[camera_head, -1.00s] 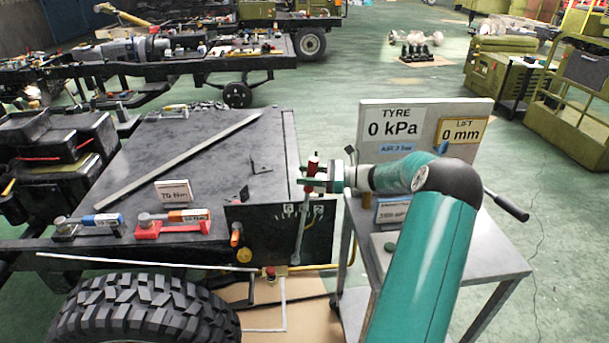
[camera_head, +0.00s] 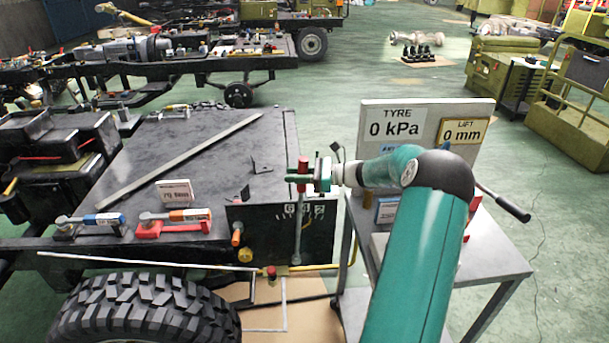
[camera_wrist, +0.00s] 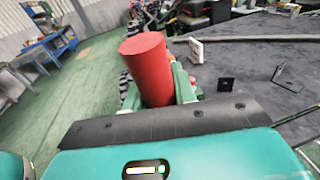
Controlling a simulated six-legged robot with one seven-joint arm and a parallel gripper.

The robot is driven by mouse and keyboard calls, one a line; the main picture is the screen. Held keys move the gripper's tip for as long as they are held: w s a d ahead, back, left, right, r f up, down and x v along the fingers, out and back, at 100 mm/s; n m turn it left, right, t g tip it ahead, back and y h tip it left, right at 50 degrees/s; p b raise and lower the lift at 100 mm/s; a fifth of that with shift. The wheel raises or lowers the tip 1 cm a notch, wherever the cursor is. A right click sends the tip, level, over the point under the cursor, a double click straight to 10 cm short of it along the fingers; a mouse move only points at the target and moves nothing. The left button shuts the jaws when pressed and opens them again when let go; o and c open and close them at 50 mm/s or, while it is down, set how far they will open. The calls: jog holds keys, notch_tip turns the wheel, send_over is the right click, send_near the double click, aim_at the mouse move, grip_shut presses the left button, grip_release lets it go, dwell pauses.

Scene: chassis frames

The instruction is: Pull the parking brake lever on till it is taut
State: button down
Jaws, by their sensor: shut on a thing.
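The parking brake lever has a red cylindrical grip (camera_head: 303,164) on a thin grey rod (camera_head: 298,220). It stands close to upright in front of a dark plate with white numerals (camera_head: 318,212) at the chassis end. My gripper (camera_head: 302,179) reaches it from the right and is shut on the red grip, whose top sticks out above the fingers. In the wrist view the red grip (camera_wrist: 146,58) sits between the green fingers (camera_wrist: 158,92). The fingers and my wrist hide part of the lever and some numerals.
The tyre and lift display board (camera_head: 425,120) stands on a grey cart (camera_head: 490,262) beside my arm. A bar (camera_head: 180,160) and torque wrenches (camera_head: 180,215) lie on the dark chassis top. A large tyre (camera_head: 145,312) is at the front.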

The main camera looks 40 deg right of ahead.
jog(key=shift+w+a, duration=0.3)
jog(key=shift+a, duration=0.15)
jog(key=c, duration=1.1)
grip_release()
jog(key=v, duration=1.3)
jog(key=shift+s+d+r, duration=0.25)
jog(key=shift+d+r, duration=0.05)
